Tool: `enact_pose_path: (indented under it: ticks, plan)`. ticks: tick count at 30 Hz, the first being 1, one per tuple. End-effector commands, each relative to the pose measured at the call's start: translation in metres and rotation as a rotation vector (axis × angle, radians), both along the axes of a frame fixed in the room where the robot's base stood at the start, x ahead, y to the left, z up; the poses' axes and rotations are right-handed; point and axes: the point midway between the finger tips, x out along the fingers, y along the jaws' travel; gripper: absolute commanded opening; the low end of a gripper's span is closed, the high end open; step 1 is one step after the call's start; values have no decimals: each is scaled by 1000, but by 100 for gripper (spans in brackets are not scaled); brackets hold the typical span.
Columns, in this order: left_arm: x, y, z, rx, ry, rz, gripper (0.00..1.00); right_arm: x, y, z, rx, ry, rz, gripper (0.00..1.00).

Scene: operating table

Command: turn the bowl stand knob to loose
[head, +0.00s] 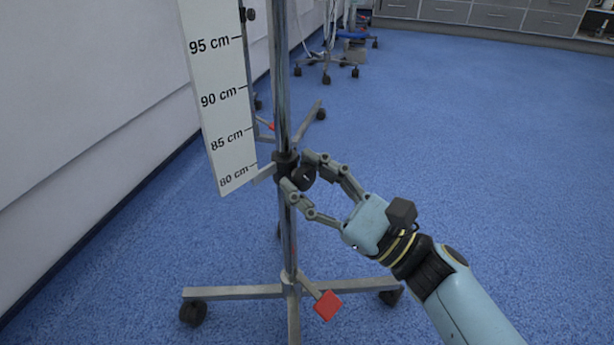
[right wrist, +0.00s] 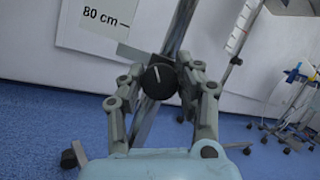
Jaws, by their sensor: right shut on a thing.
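The bowl stand (head: 289,232) is a metal pole on a wheeled base, upright at the middle left of the head view. Its black knob (head: 304,175) sits on a dark collar on the pole, level with the 80 cm end of the scale. In the right wrist view the round knob (right wrist: 159,81) faces me with a white line tilted slightly left of upright. My right gripper (head: 298,172) is shut on the knob, one finger on each side; its fingers also show in the right wrist view (right wrist: 161,88). My left gripper is in neither view.
A white height scale (head: 221,100) hangs left of the pole. The base has a red pedal (head: 327,305) and black casters. A white wall (head: 80,110) is close on the left. More wheeled stands (head: 327,65) and grey cabinets (head: 480,15) are behind. Blue floor is open to the right.

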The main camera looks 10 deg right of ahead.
Motion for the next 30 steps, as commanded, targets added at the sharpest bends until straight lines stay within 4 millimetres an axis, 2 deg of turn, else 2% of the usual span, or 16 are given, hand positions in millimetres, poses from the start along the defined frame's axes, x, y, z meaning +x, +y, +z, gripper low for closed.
enact_pose_path:
  ticks: [3, 4, 9, 20, 23, 30]
  plan:
    - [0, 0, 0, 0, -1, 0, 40, 0, 0, -1, 0, 3, -1, 1]
    - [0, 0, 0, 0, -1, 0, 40, 0, 0, -1, 0, 3, -1, 37]
    - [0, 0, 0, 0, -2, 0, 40, 0, 0, -1, 2, 3, 0, 59]
    - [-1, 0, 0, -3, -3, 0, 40, -4, -5, -3, 2, 4, 0, 59]
    - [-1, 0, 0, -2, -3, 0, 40, -13, -16, -10, -1, 7, 1, 59]
    - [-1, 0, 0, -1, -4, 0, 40, -45, -56, -29, -2, 6, 2, 59]
